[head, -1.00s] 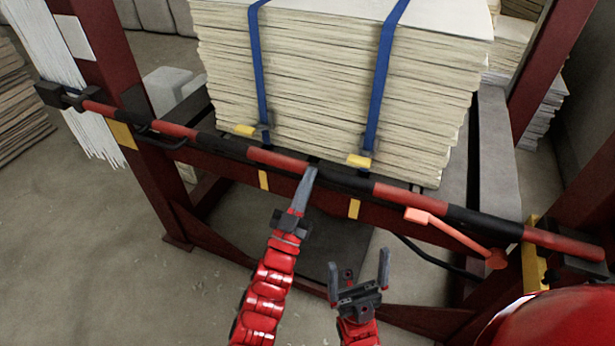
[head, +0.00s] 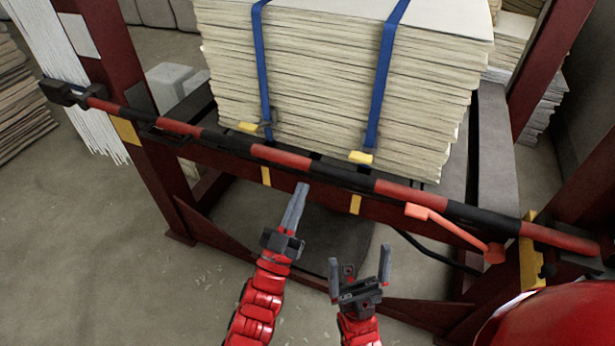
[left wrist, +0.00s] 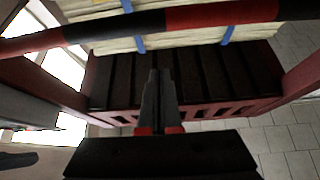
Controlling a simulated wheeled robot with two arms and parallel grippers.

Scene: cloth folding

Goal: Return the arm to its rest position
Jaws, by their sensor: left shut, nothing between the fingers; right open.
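My left gripper (head: 300,192) is in the middle of the head view, with its fingers together and nothing between them. Its tips are just below the red-and-black bar (head: 280,156) and appear apart from it. In the left wrist view the left gripper (left wrist: 161,75) points toward dark slats, with the bar (left wrist: 185,18) crossing the top. My right gripper (head: 361,266) is to the right of the left one and lower, open and empty, its fingers pointing up. Both red arms come in from the bottom edge.
A stack of pale sheets (head: 330,90) with blue straps (head: 381,85) stands behind the bar. Dark red posts (head: 115,75) hold the bar at both sides. An orange-red handle (head: 450,228) lies near the bar's right part. Bare floor (head: 90,260) is free at the left.

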